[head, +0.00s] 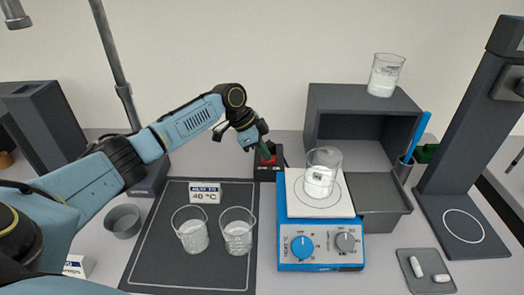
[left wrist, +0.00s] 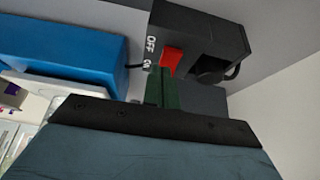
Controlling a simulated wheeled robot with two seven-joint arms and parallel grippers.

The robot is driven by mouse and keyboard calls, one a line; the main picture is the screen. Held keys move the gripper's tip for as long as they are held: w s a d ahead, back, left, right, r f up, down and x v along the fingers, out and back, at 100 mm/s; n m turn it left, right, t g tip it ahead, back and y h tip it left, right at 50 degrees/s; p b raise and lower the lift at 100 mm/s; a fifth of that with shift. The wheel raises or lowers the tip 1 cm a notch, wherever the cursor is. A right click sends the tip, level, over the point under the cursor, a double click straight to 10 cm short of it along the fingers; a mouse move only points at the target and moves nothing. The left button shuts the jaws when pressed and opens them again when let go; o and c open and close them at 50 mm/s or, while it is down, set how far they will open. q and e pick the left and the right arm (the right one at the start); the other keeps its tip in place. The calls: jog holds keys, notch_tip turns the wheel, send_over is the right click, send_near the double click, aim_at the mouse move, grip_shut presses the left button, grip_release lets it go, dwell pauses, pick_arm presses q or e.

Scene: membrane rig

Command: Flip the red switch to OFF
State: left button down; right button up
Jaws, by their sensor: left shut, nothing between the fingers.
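The red switch (left wrist: 172,60) sits on a black box (left wrist: 205,28) in the left wrist view, with white OFF and ON lettering beside it. The same black box (head: 267,174) stands at the back middle in the head view, between the dark mat and the blue hotplate; the arm mostly hides the switch there. My left gripper (head: 267,154) is shut and empty, reaching down at the box. Its green fingertips (left wrist: 162,86) are right by the switch at the ON end. I cannot tell whether they touch it. My right gripper is not in view.
The hotplate (head: 296,226) with a beaker (head: 322,172) stands just right of the box. Two beakers (head: 194,236) stand on the dark mat (head: 155,258) in front. A grey shelf (head: 335,98) is behind right. A tray (head: 440,284) with white pieces lies front right.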

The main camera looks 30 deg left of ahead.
aim_at(264, 162)
pick_arm(q)
notch_tip(264, 162, up, 5)
jog(key=p, duration=0.5)
jog(key=shift+f, duration=0.15)
jog(key=s+a+r+b, duration=0.1)
jog(key=s+a+r, duration=0.2)
jog(key=a+r, duration=0.2)
jog(key=shift+v, duration=0.95)
notch_tip(264, 162, up, 13)
jog(key=p, duration=1.3)
jog(key=shift+f, duration=0.1)
